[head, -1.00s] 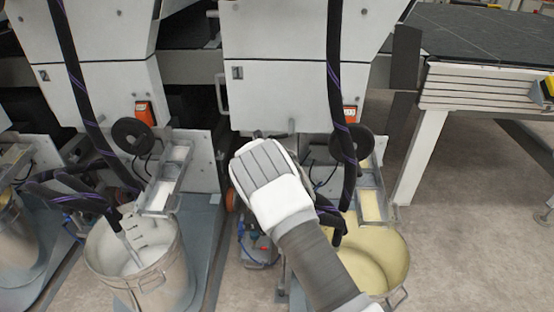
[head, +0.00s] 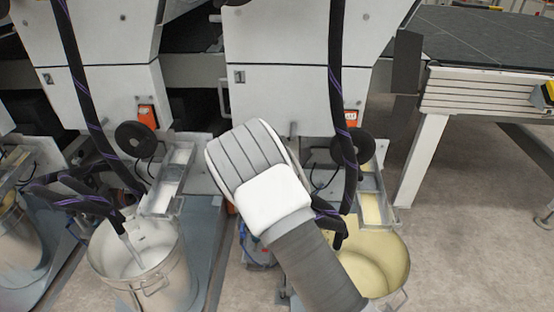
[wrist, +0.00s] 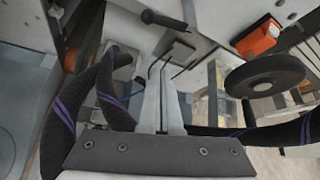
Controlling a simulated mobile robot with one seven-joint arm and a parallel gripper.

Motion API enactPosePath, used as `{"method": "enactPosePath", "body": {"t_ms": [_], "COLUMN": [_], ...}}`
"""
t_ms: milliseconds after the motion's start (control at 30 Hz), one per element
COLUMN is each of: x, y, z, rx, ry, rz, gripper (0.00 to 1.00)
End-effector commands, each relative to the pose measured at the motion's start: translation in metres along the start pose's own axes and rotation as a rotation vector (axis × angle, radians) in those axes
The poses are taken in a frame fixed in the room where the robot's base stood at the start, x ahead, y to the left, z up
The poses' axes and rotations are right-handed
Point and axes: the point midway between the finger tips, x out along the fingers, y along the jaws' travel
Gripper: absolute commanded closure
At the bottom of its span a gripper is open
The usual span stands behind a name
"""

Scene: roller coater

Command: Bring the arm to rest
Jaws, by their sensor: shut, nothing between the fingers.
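My arm (head: 265,190) reaches up through the middle of the head view, in front of the white machine. Its near links hide the gripper there. In the wrist view my gripper (wrist: 162,68) shows two grey fingers lying side by side, shut with nothing between them. Black hoses with purple stripes (wrist: 110,95) pass close to the fingers on the left. A black round knob (wrist: 265,76) and an orange switch box (wrist: 257,38) are at the right. I cannot tell whether the fingers touch anything.
A metal bucket with white contents (head: 140,262) stands left of my arm. A bucket with pale yellow contents (head: 385,255) stands right, partly behind the arm. Hoses (head: 342,110) hang at the machine (head: 285,80). A conveyor table (head: 490,88) is at the right, with open floor (head: 460,230) below.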

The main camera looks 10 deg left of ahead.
Motion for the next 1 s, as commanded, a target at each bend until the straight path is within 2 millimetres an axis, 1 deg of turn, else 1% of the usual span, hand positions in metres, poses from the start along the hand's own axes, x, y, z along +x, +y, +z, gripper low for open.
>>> {"method": "enactPosePath", "body": {"t_ms": [167, 267, 367, 400, 467, 500, 567, 600, 667, 700, 767, 800, 867, 900, 967, 1000], "x": [0.0, -0.004, -0.014, -0.02, -0.031, -0.04, -0.053, -0.063, -0.078, -0.089, -0.106, -0.117, -0.135, -0.148, -0.167, -0.18], "y": [-0.002, -0.018, -0.051, -0.069, -0.098, -0.117, -0.145, -0.162, -0.187, -0.203, -0.225, -0.239, -0.258, -0.27, -0.285, -0.295], "z": [0.001, 0.008, 0.02, 0.025, 0.031, 0.034, 0.037, 0.038, 0.038, 0.037, 0.035, 0.033, 0.028, 0.025, 0.019, 0.015], "rx": [0.008, 0.074, 0.225, 0.306, 0.442, 0.536, 0.673, 0.765, 0.899, 0.987, 1.118, 1.203, 1.331, 1.416, 1.541, 1.623], "ry": [0.001, 0.006, 0.02, 0.028, 0.041, 0.049, 0.061, 0.069, 0.079, 0.085, 0.095, 0.101, 0.111, 0.117, 0.126, 0.132], "rz": [-0.003, -0.023, -0.068, -0.093, -0.133, -0.161, -0.203, -0.229, -0.271, -0.296, -0.336, -0.362, -0.4, -0.426, -0.462, -0.487], "gripper": [1.0, 1.0, 1.0, 1.0, 1.0, 1.0, 1.0, 1.0, 1.0, 1.0, 1.0, 1.0, 1.0, 1.0, 1.0, 1.0]}}
